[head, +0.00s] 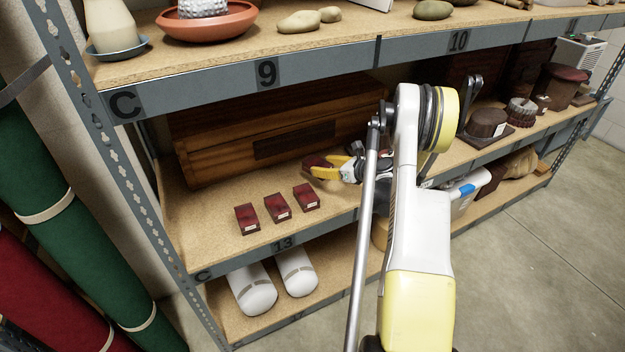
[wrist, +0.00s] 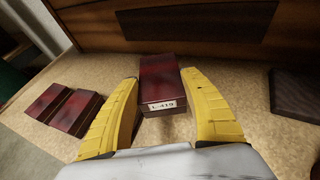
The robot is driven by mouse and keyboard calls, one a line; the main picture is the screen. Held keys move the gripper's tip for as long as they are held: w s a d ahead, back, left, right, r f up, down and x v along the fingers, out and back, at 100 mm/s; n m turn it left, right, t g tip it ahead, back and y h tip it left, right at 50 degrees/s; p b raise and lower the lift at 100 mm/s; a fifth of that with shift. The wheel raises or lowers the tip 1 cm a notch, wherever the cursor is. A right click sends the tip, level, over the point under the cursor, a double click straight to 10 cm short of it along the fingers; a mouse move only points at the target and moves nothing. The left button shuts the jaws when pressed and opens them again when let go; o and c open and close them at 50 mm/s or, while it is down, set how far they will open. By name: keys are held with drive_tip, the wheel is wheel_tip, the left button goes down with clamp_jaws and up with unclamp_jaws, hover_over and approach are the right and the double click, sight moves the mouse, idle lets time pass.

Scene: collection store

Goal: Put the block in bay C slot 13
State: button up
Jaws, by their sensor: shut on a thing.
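A dark red block (wrist: 160,82) with a white label reading "L-419" sits between the two yellow fingers of my gripper (wrist: 160,88) in the wrist view. The fingers are shut on its sides. In the head view my gripper (head: 322,168) is over the shelf of bay C slot 13 (head: 283,243), in front of a large wooden chest. The held block (head: 314,160) shows there partly hidden by the fingers. I cannot tell whether it touches the shelf board.
Several similar red blocks (head: 278,208) stand in a row left of my gripper. The wooden chest (head: 270,135) fills the back. A dark flat object (wrist: 296,94) lies at right in the wrist view. Bare board (head: 205,205) shows at the left end. Slot 9's shelf (head: 265,73) is overhead.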

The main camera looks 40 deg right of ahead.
sight(319, 165)
drive_tip(key=w, duration=0.1)
drive_tip(key=f, duration=0.1)
drive_tip(key=w, duration=0.1)
drive_tip(key=shift+w+d+f+b, duration=0.25)
drive_tip(key=shift+w+f+b, duration=0.1)
wheel_tip(319, 165, down, 4)
drive_tip(key=shift+f+b, duration=0.1)
drive_tip(key=shift+b, duration=1)
drive_tip(key=shift+r, duration=0.2)
drive_tip(key=shift+f, duration=0.15)
drive_tip(key=o, duration=1)
drive_tip(key=shift+c, duration=0.2)
